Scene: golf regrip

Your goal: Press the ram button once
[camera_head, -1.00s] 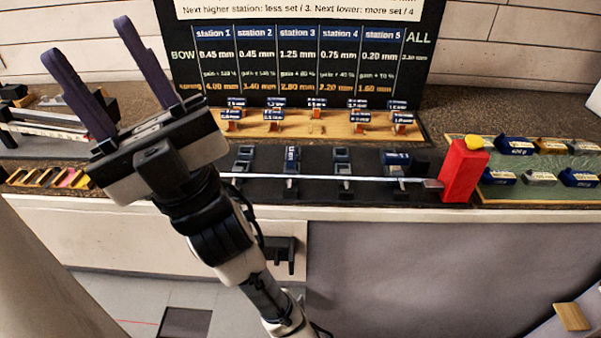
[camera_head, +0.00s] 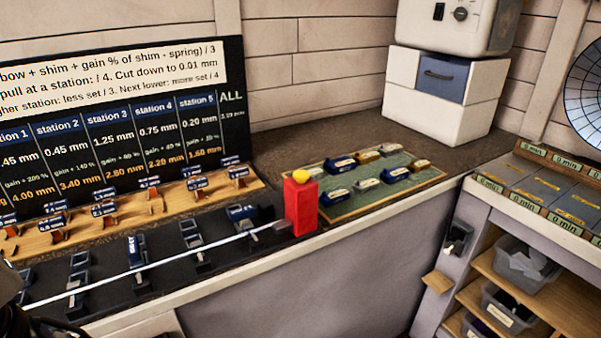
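A red upright block (camera_head: 300,207) stands at the right end of the black bench fixture. A yellow domed button (camera_head: 301,175) sits on its top; nothing touches it. A long pale shaft (camera_head: 150,262) runs across the fixture, its right end close to the red block. Only a dark piece of my arm shows at the lower left edge. My gripper's fingers are out of view.
A green mat (camera_head: 345,208) with several small blue, white and tan blocks lies right of the red block. A wooden rack (camera_head: 165,205) of small labelled blocks lies behind the fixture. White boxes (camera_head: 430,115) stand at the back. A shelf unit with bins (camera_head: 525,265) stands at right.

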